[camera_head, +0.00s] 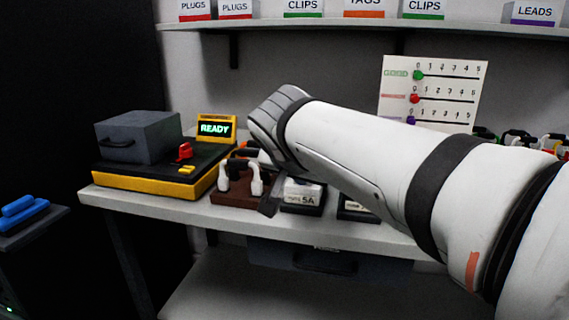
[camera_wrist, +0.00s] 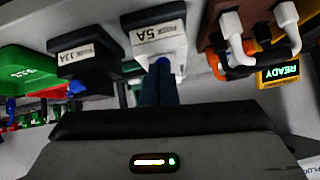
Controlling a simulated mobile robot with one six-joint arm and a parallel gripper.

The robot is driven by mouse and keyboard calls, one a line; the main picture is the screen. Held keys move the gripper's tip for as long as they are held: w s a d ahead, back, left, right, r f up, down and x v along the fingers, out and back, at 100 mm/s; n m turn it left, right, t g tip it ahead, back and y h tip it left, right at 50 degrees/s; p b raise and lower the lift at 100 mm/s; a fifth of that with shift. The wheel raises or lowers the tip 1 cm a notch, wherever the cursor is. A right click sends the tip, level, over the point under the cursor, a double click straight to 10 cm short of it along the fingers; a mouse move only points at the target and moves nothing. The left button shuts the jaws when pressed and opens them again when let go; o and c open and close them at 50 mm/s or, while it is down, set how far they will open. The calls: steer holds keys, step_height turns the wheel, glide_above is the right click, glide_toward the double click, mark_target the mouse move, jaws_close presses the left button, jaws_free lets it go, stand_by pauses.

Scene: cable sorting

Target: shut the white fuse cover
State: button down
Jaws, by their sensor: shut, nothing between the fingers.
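A second fuse box, marked 13A (camera_wrist: 85,55), stands beside the 5A box. A brown block with white plugs (camera_head: 238,190) is on the other side. A yellow-and-black tester (camera_head: 150,180) with a READY display (camera_head: 215,128) is at left. A shelf (camera_head: 350,32) runs above.

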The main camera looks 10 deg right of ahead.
step_height(320, 180, up, 10)
steer(key=p, duration=0.4)
steer(key=s+f+n+g+y+p, duration=0.1)
steer(key=s+n+g+p, duration=0.2)
steer(key=s+p, duration=0.5)
steer(key=s+d+f+n+g+y+p, duration=0.1)
steer(key=s+p, duration=0.6)
steer(key=p, duration=1)
steer(key=shift+s+d+f+n+g+y, duration=0.35)
steer(key=shift+f+n+g+y, duration=0.35)
steer(key=shift+n+g, duration=0.45)
steer(key=shift+a+r, duration=0.1)
